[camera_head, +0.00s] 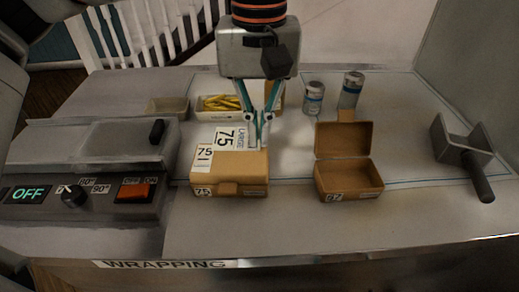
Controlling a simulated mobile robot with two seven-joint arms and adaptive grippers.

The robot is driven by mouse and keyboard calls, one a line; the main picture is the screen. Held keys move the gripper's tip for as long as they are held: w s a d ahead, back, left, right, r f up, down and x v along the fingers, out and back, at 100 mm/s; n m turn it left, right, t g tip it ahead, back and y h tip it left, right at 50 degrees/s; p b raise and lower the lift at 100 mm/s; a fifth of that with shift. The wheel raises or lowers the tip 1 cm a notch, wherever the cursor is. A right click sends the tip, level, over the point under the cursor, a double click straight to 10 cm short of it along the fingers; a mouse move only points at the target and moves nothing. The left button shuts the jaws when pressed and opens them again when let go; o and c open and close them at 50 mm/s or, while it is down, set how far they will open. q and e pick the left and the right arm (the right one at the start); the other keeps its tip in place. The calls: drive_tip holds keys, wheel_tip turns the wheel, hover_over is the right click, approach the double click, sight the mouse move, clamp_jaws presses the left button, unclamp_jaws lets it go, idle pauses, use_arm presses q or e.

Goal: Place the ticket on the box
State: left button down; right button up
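The white ticket (228,138), marked 75 and LARGE, is upright just above the back of the closed brown box (240,172). My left gripper (261,138) reaches down from the top, its fingertips close together on the ticket's right edge. The ticket's lower edge is close to the box lid; I cannot tell whether they touch. My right gripper is not in view.
An open brown box (348,178) stands right of the closed one. Behind are a tray of fries (220,104), an empty tray (167,107) and two cans (314,97). A wrapping machine (100,180) is at left, a handled scoop (465,152) at right.

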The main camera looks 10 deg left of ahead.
sight(259, 165)
use_arm(q)
drive_tip(key=shift+f, duration=2.3)
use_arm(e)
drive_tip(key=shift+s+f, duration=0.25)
use_arm(q)
drive_tip(key=shift+b, duration=0.3)
drive_tip(key=shift+f, duration=0.15)
drive_tip(key=c, duration=2.3)
unclamp_jaws()
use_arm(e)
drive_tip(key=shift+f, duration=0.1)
use_arm(q)
wheel_tip(259, 165, up, 12)
drive_tip(key=shift+f+p, duration=0.15)
drive_tip(key=shift+p, duration=0.85)
drive_tip(key=shift+r, duration=0.35)
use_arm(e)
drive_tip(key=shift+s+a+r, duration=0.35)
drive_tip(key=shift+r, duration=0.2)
